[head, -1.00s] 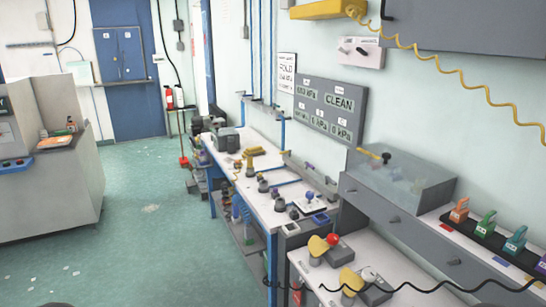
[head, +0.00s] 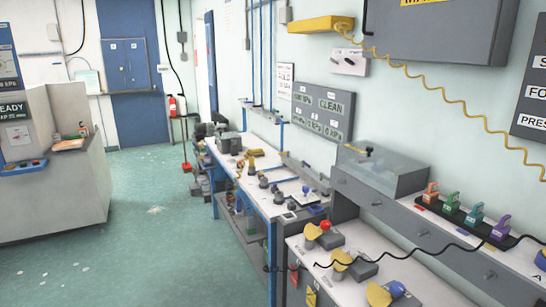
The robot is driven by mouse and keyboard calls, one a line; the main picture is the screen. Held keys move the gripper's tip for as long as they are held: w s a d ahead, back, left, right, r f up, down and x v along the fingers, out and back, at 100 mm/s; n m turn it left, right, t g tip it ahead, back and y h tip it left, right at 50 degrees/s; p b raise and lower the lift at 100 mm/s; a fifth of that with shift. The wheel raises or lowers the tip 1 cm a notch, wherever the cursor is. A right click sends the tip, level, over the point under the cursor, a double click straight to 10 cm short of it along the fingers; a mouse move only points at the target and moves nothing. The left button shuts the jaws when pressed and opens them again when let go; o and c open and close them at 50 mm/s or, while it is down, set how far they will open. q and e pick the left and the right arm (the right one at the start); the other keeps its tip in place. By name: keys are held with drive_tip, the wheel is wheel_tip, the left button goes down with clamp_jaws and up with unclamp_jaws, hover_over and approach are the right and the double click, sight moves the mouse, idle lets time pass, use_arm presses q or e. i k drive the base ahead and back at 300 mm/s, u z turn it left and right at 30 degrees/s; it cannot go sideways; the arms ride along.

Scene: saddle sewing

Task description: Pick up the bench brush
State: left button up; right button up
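I cannot make out a bench brush for sure in the head view. Small yellow items (head: 254,153) lie toward the far end of the long workbench (head: 262,205), too small to identify. Neither of my grippers is in view.
A nearer bench (head: 310,262) at lower right carries yellow-handled devices (head: 341,266). A grey shelf (head: 400,212) holds a clear-covered box (head: 385,168) and several coloured tools (head: 452,205). A grey counter (head: 60,190) stands left. Green floor (head: 150,240) between is open.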

sight(258, 152)
drive_tip(key=u, duration=0.15)
drive_tip(key=i, duration=0.95)
drive_tip(key=z, duration=0.2)
drive_tip(key=k, duration=0.9)
drive_tip(key=u, duration=0.2)
drive_tip(key=i, duration=0.85)
drive_tip(key=z, duration=0.05)
